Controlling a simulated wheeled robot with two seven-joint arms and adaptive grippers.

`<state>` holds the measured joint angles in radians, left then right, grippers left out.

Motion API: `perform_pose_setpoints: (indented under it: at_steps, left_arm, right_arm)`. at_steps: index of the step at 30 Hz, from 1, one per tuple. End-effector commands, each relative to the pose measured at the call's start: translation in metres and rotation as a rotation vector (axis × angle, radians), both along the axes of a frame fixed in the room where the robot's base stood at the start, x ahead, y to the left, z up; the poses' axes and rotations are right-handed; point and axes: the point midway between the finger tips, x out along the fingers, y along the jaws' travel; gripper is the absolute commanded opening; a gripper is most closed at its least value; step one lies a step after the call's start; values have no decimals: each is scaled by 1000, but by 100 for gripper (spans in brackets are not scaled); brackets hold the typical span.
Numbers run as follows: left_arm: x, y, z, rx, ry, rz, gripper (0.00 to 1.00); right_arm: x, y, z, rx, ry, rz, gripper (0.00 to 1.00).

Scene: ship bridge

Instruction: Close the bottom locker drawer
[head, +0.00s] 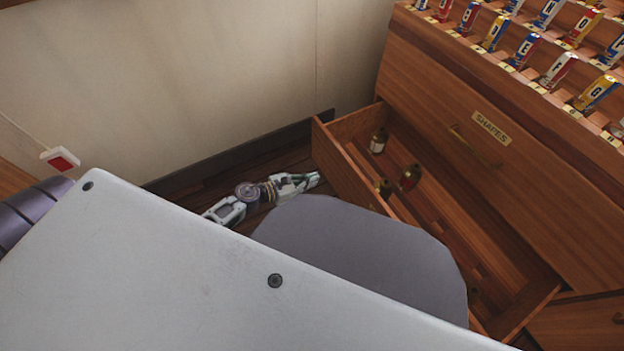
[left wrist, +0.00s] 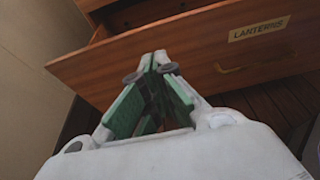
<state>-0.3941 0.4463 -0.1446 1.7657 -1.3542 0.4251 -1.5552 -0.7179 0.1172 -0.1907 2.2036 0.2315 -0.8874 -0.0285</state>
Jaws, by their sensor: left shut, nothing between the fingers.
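The bottom locker drawer (head: 345,170) is pulled out below the closed drawer labelled "SHAPES" (head: 492,128). Several small bottles or brass items lie inside it, one a small bottle (head: 378,141). My left gripper (head: 312,180) is near the drawer's left front corner in the head view. In the left wrist view its fingertips (left wrist: 154,60) are together, empty, in front of the drawer front; contact is unclear. My right gripper is not in view.
A wooden cabinet top with rows of lettered, coloured flag rolls (head: 555,70) stands at the right. A pale wall (head: 190,70) with a dark skirting board is behind. A red-and-white box (head: 60,159) is at the left. My own body hides much of the foreground.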

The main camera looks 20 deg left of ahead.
Motion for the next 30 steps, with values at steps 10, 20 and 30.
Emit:
perform_pose_setpoints:
  at_steps: [10, 20, 30]
  left_arm:
    - [23, -17, -9, 0, -3, 2, 0]
    - [45, -35, -18, -2, -1, 1, 0]
    - [70, -54, -26, 0, -2, 1, 0]
  right_arm:
    - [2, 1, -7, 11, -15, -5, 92]
    - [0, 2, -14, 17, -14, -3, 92]
    - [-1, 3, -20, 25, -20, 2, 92]
